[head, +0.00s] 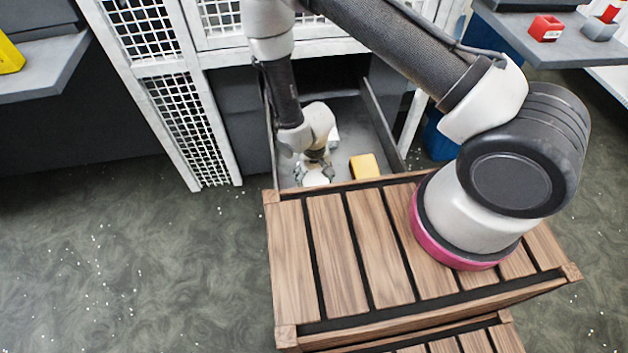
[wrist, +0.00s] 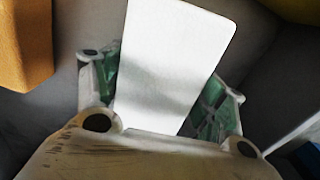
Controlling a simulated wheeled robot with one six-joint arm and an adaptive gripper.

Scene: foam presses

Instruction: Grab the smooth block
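A plain white block, the smooth block (wrist: 170,65), fills the middle of the wrist view, slightly tilted. In the head view a white shape that looks like it (head: 316,179) shows under my gripper (head: 318,168), low in a grey open drawer (head: 350,120). In the wrist view, the green-padded fingers of my gripper (wrist: 162,95) stand on either side of the block. The block hides the inner edges of the pads, so I cannot tell whether they press on it.
A yellow-orange block (head: 364,167) lies in the drawer to the right of my gripper. A slatted wooden crate (head: 380,260) stands close in front of the drawer. White mesh panels (head: 185,110) rise behind and left. The floor at left is clear.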

